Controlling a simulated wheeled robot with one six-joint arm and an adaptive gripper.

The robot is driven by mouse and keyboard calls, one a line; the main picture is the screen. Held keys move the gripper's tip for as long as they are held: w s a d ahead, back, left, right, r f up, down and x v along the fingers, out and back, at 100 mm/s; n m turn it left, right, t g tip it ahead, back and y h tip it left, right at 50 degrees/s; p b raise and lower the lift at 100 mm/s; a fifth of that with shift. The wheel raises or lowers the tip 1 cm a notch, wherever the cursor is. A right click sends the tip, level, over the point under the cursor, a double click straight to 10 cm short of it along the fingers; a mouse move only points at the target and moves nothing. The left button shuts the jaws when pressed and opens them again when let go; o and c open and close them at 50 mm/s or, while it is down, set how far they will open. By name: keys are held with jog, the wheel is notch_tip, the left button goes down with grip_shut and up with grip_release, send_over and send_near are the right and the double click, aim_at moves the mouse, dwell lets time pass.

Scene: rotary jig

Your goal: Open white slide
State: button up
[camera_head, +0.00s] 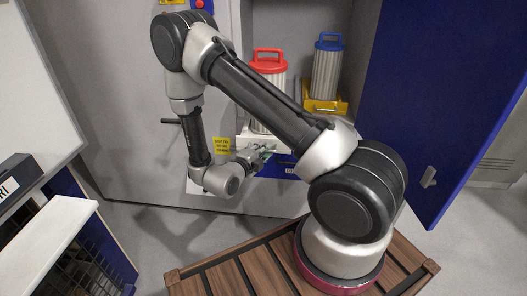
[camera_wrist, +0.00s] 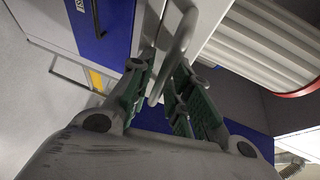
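The white slide (camera_head: 243,136) sits low in the open grey cabinet, under a ribbed canister with a red handle (camera_head: 268,62). In the wrist view, the slide's pale edge (camera_wrist: 207,24) and its light grey loop handle (camera_wrist: 183,38) show. My gripper (camera_head: 262,153) is at the front of the slide, and the arm hides part of it. In the wrist view, my gripper (camera_wrist: 161,78) has its green-padded fingers apart, with the handle's bar between them. A small gap seems to show beside the bar; contact is not clear.
A yellow slide (camera_head: 326,105) to the right carries a canister with a blue handle (camera_head: 328,66). A blue cabinet door (camera_head: 440,90) stands open at the right. A white-topped stand (camera_head: 45,240) is at the lower left. Grey floor lies before the cabinet.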

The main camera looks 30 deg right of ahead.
jog(key=v, duration=1.2)
